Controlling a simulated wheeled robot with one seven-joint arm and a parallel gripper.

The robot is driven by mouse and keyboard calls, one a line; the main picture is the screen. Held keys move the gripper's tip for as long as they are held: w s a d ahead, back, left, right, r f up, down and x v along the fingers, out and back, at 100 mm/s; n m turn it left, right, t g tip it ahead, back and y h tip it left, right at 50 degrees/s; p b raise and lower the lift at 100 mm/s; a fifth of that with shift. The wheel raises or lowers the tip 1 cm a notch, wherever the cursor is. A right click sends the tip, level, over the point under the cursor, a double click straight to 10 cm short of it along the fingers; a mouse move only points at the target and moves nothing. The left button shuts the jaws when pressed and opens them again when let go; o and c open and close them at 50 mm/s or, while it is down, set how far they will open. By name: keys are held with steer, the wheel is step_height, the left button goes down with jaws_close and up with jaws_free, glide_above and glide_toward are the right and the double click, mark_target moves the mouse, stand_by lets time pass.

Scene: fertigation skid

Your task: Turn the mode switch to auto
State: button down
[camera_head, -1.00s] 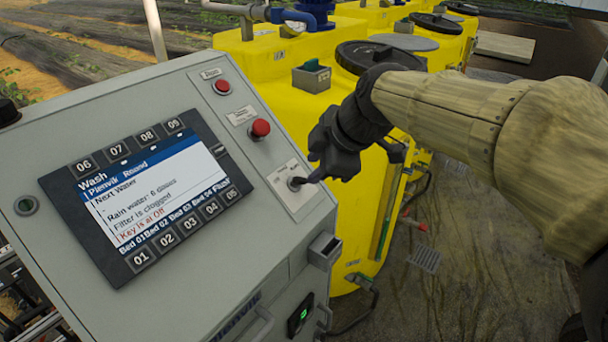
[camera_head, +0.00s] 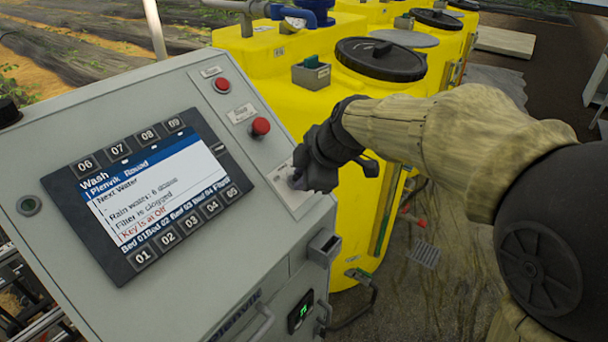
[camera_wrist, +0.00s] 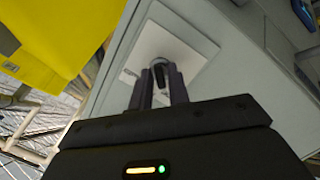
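The mode switch is a small dark knob on a pale plate on the right side of the grey control panel (camera_head: 215,268). In the wrist view the knob (camera_wrist: 159,72) stands out from its plate (camera_wrist: 185,40), between the two fingers of my gripper (camera_wrist: 160,84). The gap is about as narrow as the knob, and the fingers look closed on its sides. In the head view my gripper (camera_head: 298,179) covers the knob, so its pointing direction and position marks are hidden. The screen (camera_head: 150,195) has a red line that reads as key at Off.
A red button (camera_head: 260,127) sits above the switch plate, and another red button (camera_head: 222,85) is higher up. A latch-like metal box (camera_head: 324,247) sticks out at the panel's right edge. Yellow tanks (camera_head: 285,95) stand close behind and right.

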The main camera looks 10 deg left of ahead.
steer(key=shift+m, duration=0.5)
steer(key=m+g, duration=0.1)
steer(key=m, duration=0.4)
steer(key=shift+w, duration=0.1)
steer(key=m+g, duration=0.1)
steer(key=m, duration=0.4)
steer(key=shift+w+d+p, duration=0.1)
steer(key=shift+p, duration=0.3)
steer(key=m, duration=0.3)
steer(key=shift+g+y, duration=0.3)
steer(key=shift+y, duration=0.1)
steer(key=shift+m+p, duration=0.3)
steer(key=shift+m, duration=1.1)
steer(key=c, duration=1.6)
jaws_free()
steer(key=shift+o, duration=0.3)
